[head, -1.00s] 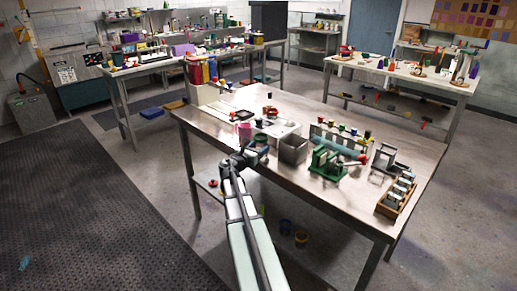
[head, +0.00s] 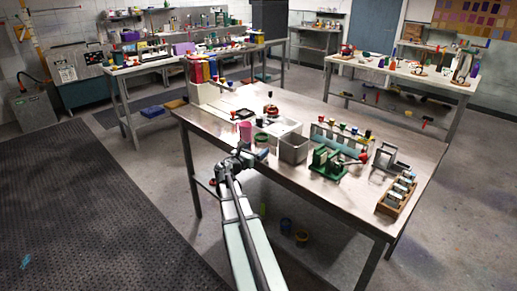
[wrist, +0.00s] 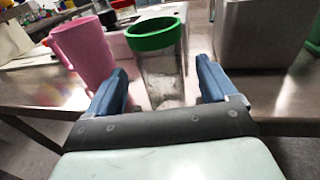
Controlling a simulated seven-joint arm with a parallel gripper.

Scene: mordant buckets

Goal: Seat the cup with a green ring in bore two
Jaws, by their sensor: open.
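A clear cup with a green ring (wrist: 155,36) stands upright in the wrist view, lined up in the gap between my fingers; its lower part looks cloudy. In the head view its green rim (head: 261,137) shows near the table's front edge, just beyond my gripper (head: 257,153). My gripper (wrist: 160,75) is open, with one blue finger on each side of the cup and visible gaps. I cannot tell how far the fingertips reach around it. A pale block or tray (head: 287,127) lies behind the cup; I cannot make out bore two.
A pink cup (wrist: 83,50) stands close to my left finger. A grey metal bin (head: 293,148) stands close on the right. A green press with a red knob (head: 328,162), a rack of coloured-topped vials (head: 340,136) and a wooden crate (head: 388,207) stand farther right.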

